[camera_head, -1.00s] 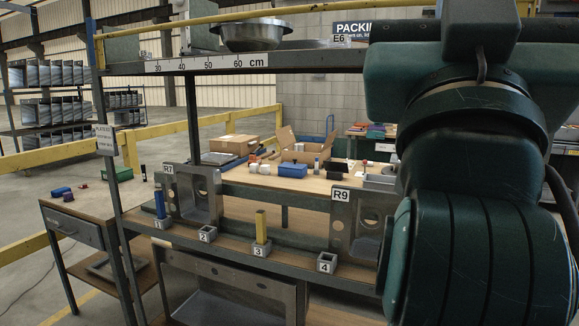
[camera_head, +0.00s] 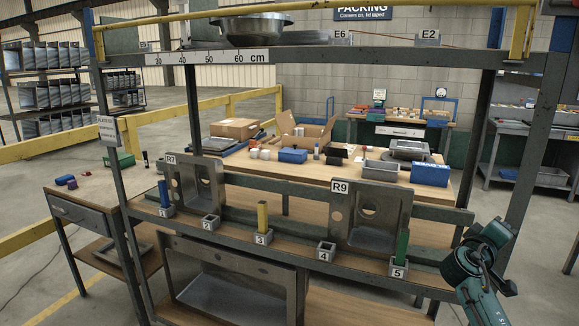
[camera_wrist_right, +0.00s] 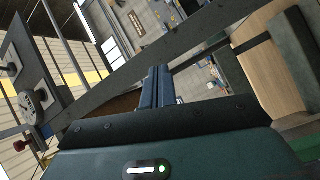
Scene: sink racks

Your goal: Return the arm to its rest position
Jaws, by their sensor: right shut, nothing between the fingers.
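My right arm (camera_head: 484,268) shows small at the lower right of the head view, in front of the rack's right end and near the green block (camera_head: 401,247) in socket 5. My right gripper (camera_wrist_right: 160,74) shows in the right wrist view, its two dark blue fingers together with nothing between them. My left arm and gripper are in neither view.
The rack's lower shelf carries a blue block (camera_head: 164,194) in socket 1 and a yellow block (camera_head: 262,217) in socket 3. Sockets 2 (camera_head: 210,222) and 4 (camera_head: 326,252) are empty. Sink panels R7 (camera_head: 196,181) and R9 (camera_head: 371,214) stand upright behind.

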